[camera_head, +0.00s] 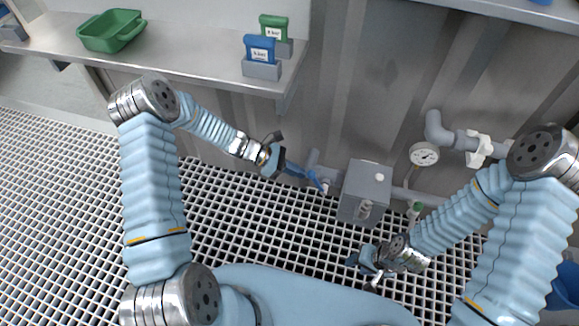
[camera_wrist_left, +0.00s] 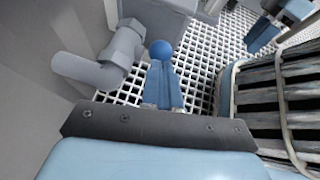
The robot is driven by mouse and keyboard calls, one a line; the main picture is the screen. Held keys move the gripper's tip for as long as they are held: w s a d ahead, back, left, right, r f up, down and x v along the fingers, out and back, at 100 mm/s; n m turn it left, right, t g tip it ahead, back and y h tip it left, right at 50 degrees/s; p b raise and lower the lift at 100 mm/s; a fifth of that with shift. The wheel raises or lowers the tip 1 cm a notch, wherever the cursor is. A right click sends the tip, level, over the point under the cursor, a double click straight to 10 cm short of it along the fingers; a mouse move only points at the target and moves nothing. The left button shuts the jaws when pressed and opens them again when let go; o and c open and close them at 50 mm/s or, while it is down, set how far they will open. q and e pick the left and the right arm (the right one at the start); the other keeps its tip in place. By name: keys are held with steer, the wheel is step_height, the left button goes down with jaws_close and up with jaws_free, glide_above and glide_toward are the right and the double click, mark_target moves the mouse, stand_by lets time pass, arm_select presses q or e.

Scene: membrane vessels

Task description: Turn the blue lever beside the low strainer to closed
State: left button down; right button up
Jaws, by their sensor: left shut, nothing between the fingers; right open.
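The blue lever (camera_head: 317,181) sits low by the wall, beside a grey pipe fitting (camera_head: 313,160) that looks like the low strainer. In the left wrist view the lever's round blue end (camera_wrist_left: 161,49) shows just beyond my fingertips, and the grey fitting (camera_wrist_left: 122,46) is to its left. My left gripper (camera_head: 300,172) is shut and empty, with its blue fingers (camera_wrist_left: 163,88) at or very near the lever; I cannot tell whether they touch. The lever's pivot is hidden in the wrist view. My right gripper (camera_head: 364,262) is open and empty, low over the grating.
A grey box (camera_head: 366,188) stands just right of the lever. A pressure gauge (camera_head: 424,155) and grey pipes (camera_head: 465,141) are further right. A steel shelf (camera_head: 190,65) holds a green tray (camera_head: 111,31) and blue and green labelled blocks (camera_head: 260,49). The grating floor (camera_head: 235,220) is clear.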

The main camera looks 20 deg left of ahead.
arm_select(q)
steer(key=d+r+y, duration=0.1)
steer(key=d+r, duration=0.2)
steer(key=d, duration=0.2)
steer(key=shift+d+p, duration=0.3)
steer(key=shift+p, duration=0.05)
steer(key=shift+s, duration=0.1)
stand_by(0.4)
steer(key=v, duration=1.3)
steer(key=shift+a+r, duration=0.25)
steer(key=shift+a, duration=0.05)
steer(key=shift+s, duration=0.1)
steer(key=s+d+f+m+y, duration=0.3)
steer(key=s+f+m, duration=0.5)
steer(key=s+m, duration=0.1)
steer(key=s+d+f+m+y, duration=0.3)
steer(key=s+d+f+m, duration=0.1)
steer(key=s+f+m, duration=0.5)
steer(key=shift+s+g+y, duration=0.4)
steer(key=shift+s, duration=0.4)
